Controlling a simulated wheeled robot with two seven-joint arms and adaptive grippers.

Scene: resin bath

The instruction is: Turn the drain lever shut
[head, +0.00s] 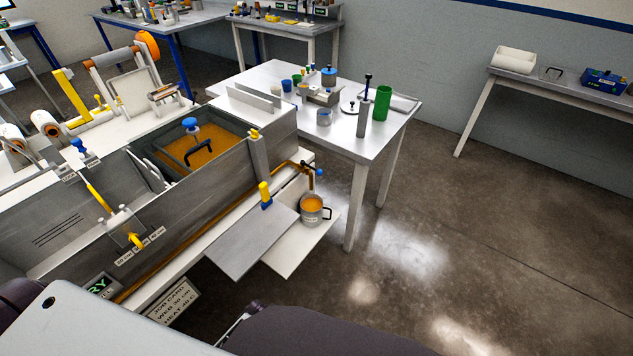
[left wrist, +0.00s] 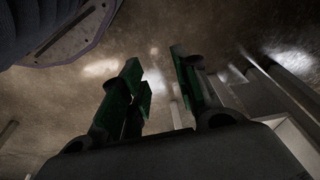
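The drain lever (head: 320,172) is a small dark bar with a blue end at the drain outlet, on the right end of the grey resin bath (head: 215,195). Orange resin (head: 201,153) lies in the bath, and an orange streak shows at the outlet. A grey cup (head: 312,216) with orange resin and a dark handle stands below the lever. In the left wrist view my left gripper (left wrist: 158,64) has its green fingers apart with nothing between them, over the floor. It is not seen in the head view, and the lever is not recognisable in the left wrist view. My right gripper is in neither view.
A grey plate (head: 245,243) and a yellow-and-blue knob (head: 265,193) are left of the cup. A white table (head: 378,143) with a green cylinder (head: 382,102) and several tools stands behind the outlet. The floor (head: 450,220) to the right is clear.

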